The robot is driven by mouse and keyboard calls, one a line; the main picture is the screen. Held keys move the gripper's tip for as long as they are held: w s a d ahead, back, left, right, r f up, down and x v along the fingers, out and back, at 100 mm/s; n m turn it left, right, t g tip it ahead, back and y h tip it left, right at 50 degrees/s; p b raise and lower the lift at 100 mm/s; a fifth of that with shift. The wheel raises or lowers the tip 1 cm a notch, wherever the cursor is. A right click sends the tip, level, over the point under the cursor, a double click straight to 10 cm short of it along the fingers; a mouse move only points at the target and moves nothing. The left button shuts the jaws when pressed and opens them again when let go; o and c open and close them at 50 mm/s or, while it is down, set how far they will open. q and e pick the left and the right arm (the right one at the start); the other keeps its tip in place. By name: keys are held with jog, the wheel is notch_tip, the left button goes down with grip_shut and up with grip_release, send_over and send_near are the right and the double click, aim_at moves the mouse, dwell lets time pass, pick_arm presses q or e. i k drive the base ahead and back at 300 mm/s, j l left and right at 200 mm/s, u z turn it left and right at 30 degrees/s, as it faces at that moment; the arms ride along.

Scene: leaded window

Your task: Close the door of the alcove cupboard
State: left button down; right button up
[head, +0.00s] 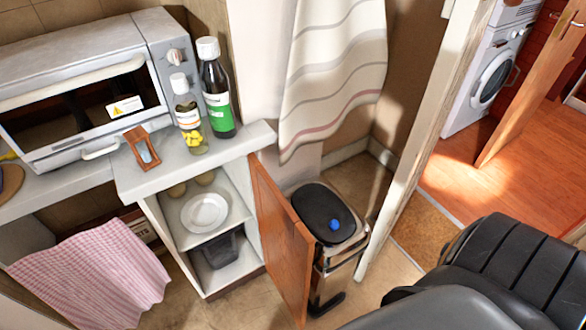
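The alcove cupboard (163,222) stands below the worktop at the centre left, its front open. Its wooden door (283,240) is swung wide open at the right side of the opening, with its free edge towards me. Inside, a white plate (205,212) is on the upper shelf and a dark grey container (220,250) is on the lower one. Neither of my grippers is in view.
A pedal bin (322,212) with a black lid and a blue thing on it stands close behind the door. Bottles (216,90) stand on the worktop, right of a toaster oven (80,85). A pink checked cloth (92,270) hangs left of the cupboard.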

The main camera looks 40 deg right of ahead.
aim_at(288, 247)
jog(key=l+u, duration=0.15)
jog(key=l, duration=0.5)
jog(key=k+l+u, duration=0.1)
jog(key=l, duration=0.5)
jog(key=l+u, duration=0.15)
jog(key=l, duration=0.45)
jog(key=k, duration=0.05)
